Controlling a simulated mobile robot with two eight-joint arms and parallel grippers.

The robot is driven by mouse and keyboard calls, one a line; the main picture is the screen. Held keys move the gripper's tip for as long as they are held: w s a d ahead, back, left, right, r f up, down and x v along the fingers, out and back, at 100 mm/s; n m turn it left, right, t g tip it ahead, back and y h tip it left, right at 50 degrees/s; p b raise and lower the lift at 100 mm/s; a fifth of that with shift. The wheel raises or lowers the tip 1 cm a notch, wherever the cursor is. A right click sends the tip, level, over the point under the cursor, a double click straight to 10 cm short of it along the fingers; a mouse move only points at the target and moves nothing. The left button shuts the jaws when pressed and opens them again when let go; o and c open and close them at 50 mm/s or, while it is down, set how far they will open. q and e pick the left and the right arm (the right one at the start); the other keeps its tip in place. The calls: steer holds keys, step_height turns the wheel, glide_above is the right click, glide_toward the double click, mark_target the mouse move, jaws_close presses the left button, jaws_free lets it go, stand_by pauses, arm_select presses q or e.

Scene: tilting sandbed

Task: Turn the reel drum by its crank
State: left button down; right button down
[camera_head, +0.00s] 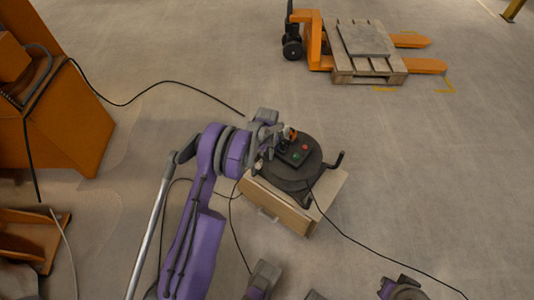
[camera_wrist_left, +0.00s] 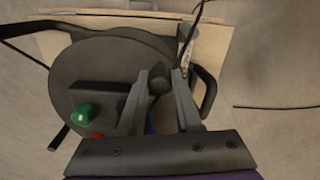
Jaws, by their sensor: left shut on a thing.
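The reel drum (camera_head: 283,181) is a dark round disc on a pale wooden base. It fills much of the left wrist view (camera_wrist_left: 75,68). A dark block with a green knob (camera_wrist_left: 84,111) and a red knob (camera_wrist_left: 97,135) sits on its face. My left gripper (camera_head: 281,140) is over the far left side of the drum. In the left wrist view its two fingers (camera_wrist_left: 160,98) are shut around a dark knob (camera_wrist_left: 159,80), seemingly the crank's handle. The fingers hide part of it. My right gripper cannot be made out.
The wooden base (camera_head: 328,196) stands on the concrete floor, with black cables (camera_head: 350,231) running across it. An orange machine (camera_head: 75,125) is at left. An orange pallet jack (camera_head: 318,45) with a pallet (camera_head: 367,70) stands at the back. Floor right of the drum is mostly clear.

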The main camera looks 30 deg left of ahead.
stand_by(0.4)
arm_select(q)
steer(key=w+a+m+b, duration=0.2)
steer(key=w+m, duration=0.1)
steer(key=shift+a+f+m, duration=0.15)
steer(key=shift+m, duration=0.15)
steer(key=shift+w+a+m+b, duration=0.3)
steer(key=shift+w+m, duration=0.2)
steer(key=shift+m, duration=0.1)
steer(key=c, duration=0.6)
jaws_free()
steer(key=shift+s, duration=0.1)
